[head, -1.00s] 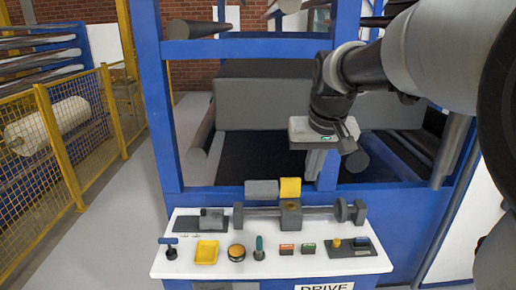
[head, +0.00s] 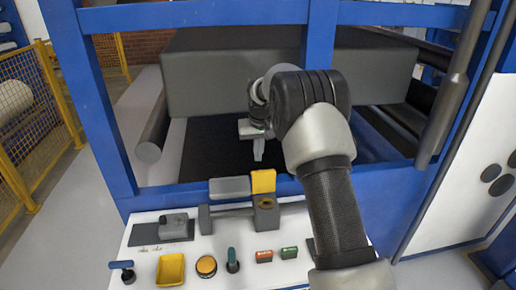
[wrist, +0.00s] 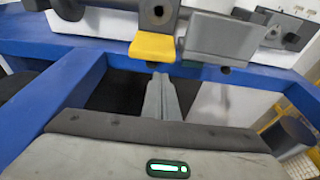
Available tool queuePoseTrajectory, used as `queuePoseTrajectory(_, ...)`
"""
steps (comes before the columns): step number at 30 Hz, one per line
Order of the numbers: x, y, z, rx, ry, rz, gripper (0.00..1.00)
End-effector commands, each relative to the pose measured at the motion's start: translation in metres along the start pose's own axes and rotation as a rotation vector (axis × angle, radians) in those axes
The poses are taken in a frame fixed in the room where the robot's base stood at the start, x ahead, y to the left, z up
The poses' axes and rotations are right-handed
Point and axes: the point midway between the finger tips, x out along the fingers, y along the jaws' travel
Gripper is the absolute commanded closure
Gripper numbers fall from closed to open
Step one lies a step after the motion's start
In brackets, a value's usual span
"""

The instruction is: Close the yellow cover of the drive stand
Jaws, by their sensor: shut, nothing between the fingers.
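The yellow cover (head: 263,181) stands upright, open, at the back of the grey block of the drive stand (head: 266,214). A round opening shows in the block's top. A grey cover (head: 230,187) stands upright just left of the yellow one. In the wrist view the yellow cover (wrist: 153,46) is at the top middle, with the grey cover (wrist: 218,35) to its right. My gripper (head: 259,157) is shut and empty, above and behind the covers in the head view. Its fingers (wrist: 162,98) point toward the yellow cover in the wrist view, with a gap between them.
A white table (head: 210,278) carries a yellow tray (head: 171,269), a round yellow-topped part (head: 206,266), a green-handled tool (head: 232,260) and small red and green blocks. A blue frame beam (wrist: 90,85) runs behind the covers. My arm hides the table's right side.

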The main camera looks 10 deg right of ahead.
Motion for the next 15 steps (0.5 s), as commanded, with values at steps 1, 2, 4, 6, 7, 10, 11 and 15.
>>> queuePoseTrajectory(1,0.011,0.000,0.001,0.000,-0.004,0.000,1.00)
queuePoseTrajectory(2,0.016,0.000,0.001,0.000,-0.003,0.000,1.00)
queuePoseTrajectory(4,0.028,0.000,0.001,0.000,-0.004,0.000,1.00)
queuePoseTrajectory(6,0.037,0.000,0.000,0.000,-0.002,0.000,1.00)
queuePoseTrajectory(7,0.041,0.000,0.000,0.000,-0.001,0.000,1.00)
queuePoseTrajectory(10,0.050,0.000,0.000,0.000,-0.001,0.000,1.00)
queuePoseTrajectory(11,0.052,0.000,0.000,0.000,-0.001,0.000,1.00)
queuePoseTrajectory(15,0.056,0.000,0.000,0.000,0.000,0.000,1.00)
